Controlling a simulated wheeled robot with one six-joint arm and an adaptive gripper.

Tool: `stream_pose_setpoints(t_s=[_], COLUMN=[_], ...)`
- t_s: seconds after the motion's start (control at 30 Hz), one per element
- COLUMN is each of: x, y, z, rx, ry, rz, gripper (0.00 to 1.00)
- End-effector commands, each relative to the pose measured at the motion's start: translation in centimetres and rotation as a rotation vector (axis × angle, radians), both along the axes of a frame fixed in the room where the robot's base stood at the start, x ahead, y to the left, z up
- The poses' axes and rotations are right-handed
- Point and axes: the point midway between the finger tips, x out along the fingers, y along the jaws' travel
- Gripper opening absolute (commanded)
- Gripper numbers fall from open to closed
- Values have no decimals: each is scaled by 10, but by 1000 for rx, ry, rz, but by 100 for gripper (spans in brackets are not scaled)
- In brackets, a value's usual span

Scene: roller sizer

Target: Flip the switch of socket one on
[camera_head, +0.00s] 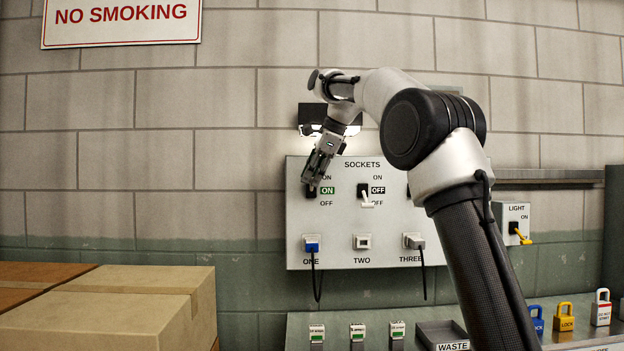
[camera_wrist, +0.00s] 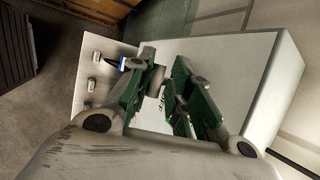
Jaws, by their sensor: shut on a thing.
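The white socket panel (camera_head: 340,228) hangs on the wall in the head view, and its pale face also shows in the wrist view (camera_wrist: 222,75). My gripper (camera_head: 311,183) is at the switch of socket one (camera_head: 311,192), at the panel's upper left, pointing down. The fingers (camera_wrist: 165,88) are shut on the lever, which they hide.
My arm covers switch three. A light switch (camera_head: 514,228) is at the right. Cardboard boxes (camera_head: 115,305) stand at the lower left. A shelf below holds padlocks (camera_head: 564,317) and a waste tray (camera_head: 440,332).

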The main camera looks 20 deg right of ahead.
Motion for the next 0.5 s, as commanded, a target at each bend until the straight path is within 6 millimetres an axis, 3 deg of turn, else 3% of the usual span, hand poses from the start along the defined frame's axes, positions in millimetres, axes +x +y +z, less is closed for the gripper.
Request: stream_pose_setpoints(t_s=[0.5], x=[2], y=[0], z=[-3], rx=[11], ry=[58], rz=[0], gripper=[0])
